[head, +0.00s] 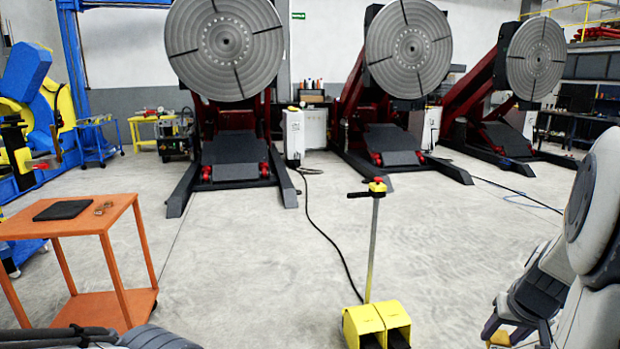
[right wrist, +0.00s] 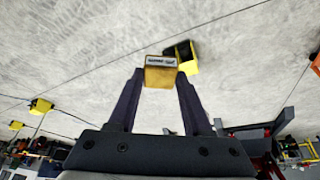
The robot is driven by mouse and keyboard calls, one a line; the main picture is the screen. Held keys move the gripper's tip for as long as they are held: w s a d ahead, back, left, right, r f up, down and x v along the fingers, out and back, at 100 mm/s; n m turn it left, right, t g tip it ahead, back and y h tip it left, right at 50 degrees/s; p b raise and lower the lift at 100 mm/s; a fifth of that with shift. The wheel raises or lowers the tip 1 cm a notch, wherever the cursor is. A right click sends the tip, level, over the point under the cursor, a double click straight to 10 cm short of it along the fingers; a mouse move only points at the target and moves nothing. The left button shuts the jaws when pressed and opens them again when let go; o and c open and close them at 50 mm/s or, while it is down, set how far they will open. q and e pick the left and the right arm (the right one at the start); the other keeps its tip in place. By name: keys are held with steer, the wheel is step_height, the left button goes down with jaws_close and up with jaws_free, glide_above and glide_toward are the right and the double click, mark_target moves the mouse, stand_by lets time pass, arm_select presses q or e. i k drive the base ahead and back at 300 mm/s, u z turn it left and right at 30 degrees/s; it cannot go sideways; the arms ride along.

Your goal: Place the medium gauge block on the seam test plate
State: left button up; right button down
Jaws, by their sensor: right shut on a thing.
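My right gripper (right wrist: 160,80) is shut on a brass-coloured block (right wrist: 160,73) with a pale marked label on its top face. The block sits between the two fingertips, clear of the floor. The label is too small to read, so I cannot tell its size grade. In the head view my right gripper (head: 505,333) hangs at the lower right, partly cut off by the frame edge. A flat black plate (head: 63,210) lies on an orange table (head: 88,223); I cannot tell if it is the seam test plate. Two small brass-coloured pieces (head: 103,207) lie beside it. My left gripper is out of view.
A yellow foot pedal box (head: 365,325) with an upright post (head: 374,245) stands on the floor ahead, with a black cable (head: 325,236) running back. Tilting positioners with round faceplates (head: 225,45) stand behind. The floor between the table and the pedal is clear.

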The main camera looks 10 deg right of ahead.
mark_target(68, 207)
steer(key=u, duration=0.1)
steer(key=i, duration=5.05)
steer(key=u, duration=2.85)
steer(key=i, duration=0.55)
steer(key=z, duration=0.05)
